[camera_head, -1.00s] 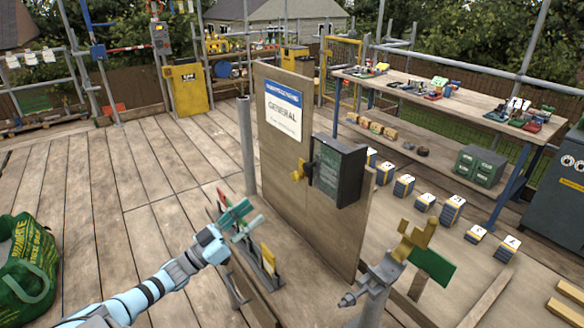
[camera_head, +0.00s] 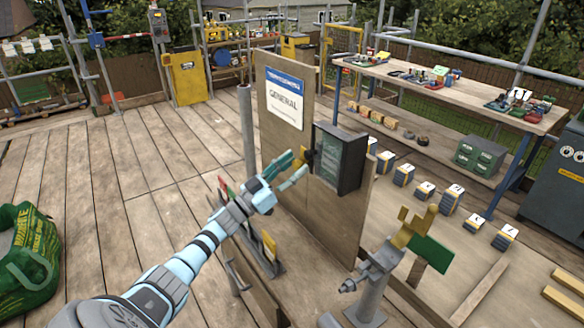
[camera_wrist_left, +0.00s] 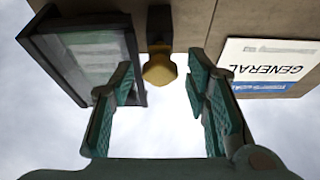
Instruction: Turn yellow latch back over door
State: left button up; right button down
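The dark box (camera_head: 342,160) with a glazed door (camera_head: 328,158) is fixed to the upright wooden board. It also shows at the upper left of the wrist view, with its pale door pane (camera_wrist_left: 97,68). The yellow latch (camera_wrist_left: 160,68) sits on a dark mount beside the box frame and does not visibly cover the pane. In the head view it is mostly hidden by my fingers. My left gripper (camera_head: 303,163) is open, its teal fingers (camera_wrist_left: 160,80) on either side of the latch. Contact cannot be told. My right gripper is not in view.
The wooden board (camera_head: 300,205) carries a "GENERAL" sign (camera_head: 284,98). A grey post with a yellow clamp (camera_head: 412,226) and green plate (camera_head: 430,254) stands in front at right. A workbench (camera_head: 460,95) is behind. Open deck lies at left.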

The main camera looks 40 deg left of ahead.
pick_arm(q)
grip_shut()
